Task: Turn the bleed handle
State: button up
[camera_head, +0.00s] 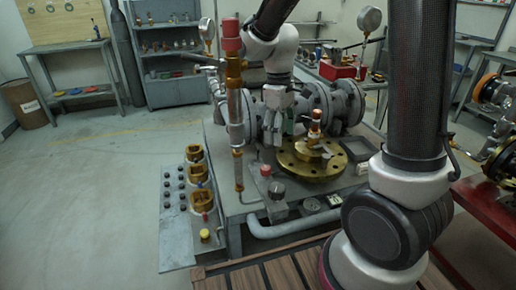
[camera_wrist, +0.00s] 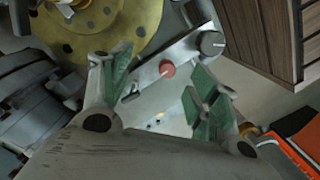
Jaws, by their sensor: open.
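My gripper (camera_head: 270,137) is open and empty, pointing down above the grey bench, left of the round brass flange (camera_head: 300,168). In the wrist view its green-padded fingers (camera_wrist: 163,88) are spread apart. A grey control strip with a red knob (camera_wrist: 167,69) and a black round knob (camera_wrist: 212,43) lies beyond the fingertips. I see no contact. No part is labelled as the bleed handle, so I cannot tell which it is.
A vertical pipe with a red-topped brass fitting (camera_head: 232,72) stands left of my gripper. A grey flanged valve body (camera_head: 335,104) lies behind. Several brass rings (camera_head: 200,177) stand on a plate at left. A wooden slatted surface (camera_head: 262,272) is in front. The left floor is clear.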

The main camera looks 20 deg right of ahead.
aim_at(257, 146)
jog(key=w+a+f+n, duration=0.1)
jog(key=w+n, duration=0.1)
jog(key=w+a+n, duration=0.1)
jog(key=w+n, duration=0.1)
jog(key=w, duration=0.1)
jog(key=w+a+f+n+t, duration=0.1)
jog(key=w+a+n, duration=0.1)
jog(key=w+n, duration=0.1)
jog(key=shift+w+f, duration=0.25)
jog(key=shift+f, duration=0.05)
jog(key=shift+w+n, duration=0.2)
jog(key=shift+n, duration=0.6)
notch_tip(257, 146, down, 8)
jog(key=shift+r, duration=0.1)
jog(key=shift+c, duration=0.4)
jog(key=c, duration=1)
